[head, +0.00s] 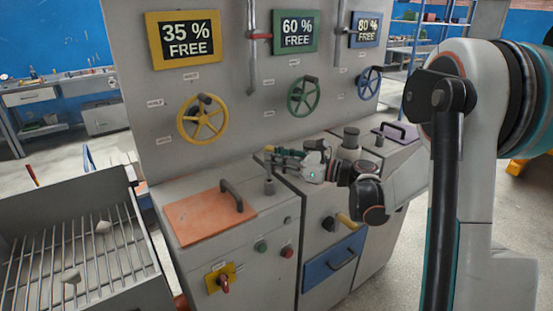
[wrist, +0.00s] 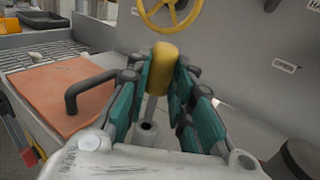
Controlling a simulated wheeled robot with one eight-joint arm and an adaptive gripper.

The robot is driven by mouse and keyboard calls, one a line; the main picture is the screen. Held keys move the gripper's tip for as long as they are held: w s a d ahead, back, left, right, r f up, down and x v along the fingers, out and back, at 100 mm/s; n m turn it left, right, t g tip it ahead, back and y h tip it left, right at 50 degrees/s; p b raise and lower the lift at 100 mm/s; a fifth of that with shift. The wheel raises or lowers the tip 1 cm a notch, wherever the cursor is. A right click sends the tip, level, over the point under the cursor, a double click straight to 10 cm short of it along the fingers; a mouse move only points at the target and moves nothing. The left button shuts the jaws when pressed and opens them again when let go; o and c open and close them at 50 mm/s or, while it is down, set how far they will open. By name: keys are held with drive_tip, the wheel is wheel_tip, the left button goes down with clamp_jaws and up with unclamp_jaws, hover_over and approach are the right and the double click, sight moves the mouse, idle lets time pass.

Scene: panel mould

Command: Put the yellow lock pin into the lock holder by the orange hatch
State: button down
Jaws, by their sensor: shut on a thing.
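My gripper (wrist: 162,85) is shut on the yellow lock pin (wrist: 165,58), with its teal-padded fingers either side of the yellow head. The pin's grey shaft points down toward the lock holder (wrist: 147,132), a small grey post with a dark hole. I cannot tell whether the shaft tip is above the hole or just in it. The orange hatch (wrist: 62,95) with its dark handle lies to the left.
A yellow handwheel (head: 203,120) is on the panel behind. A purple hatch (head: 388,131) and a grey cylinder (head: 351,134) are to the right. A barred grate (head: 75,255) with grey lumps is at the left. A yellow-tipped lever (head: 345,220) sticks out of the front.

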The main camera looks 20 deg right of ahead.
drive_tip(key=shift+f+b, duration=1.2)
drive_tip(key=shift+f, duration=0.25)
idle(0.4)
drive_tip(key=shift+f, duration=1.35)
drive_tip(key=c, duration=1.3)
unclamp_jaws()
drive_tip(key=shift+d, duration=0.1)
drive_tip(key=v, duration=1.1)
drive_tip(key=shift+s+d, duration=0.25)
drive_tip(key=shift+s, duration=0.1)
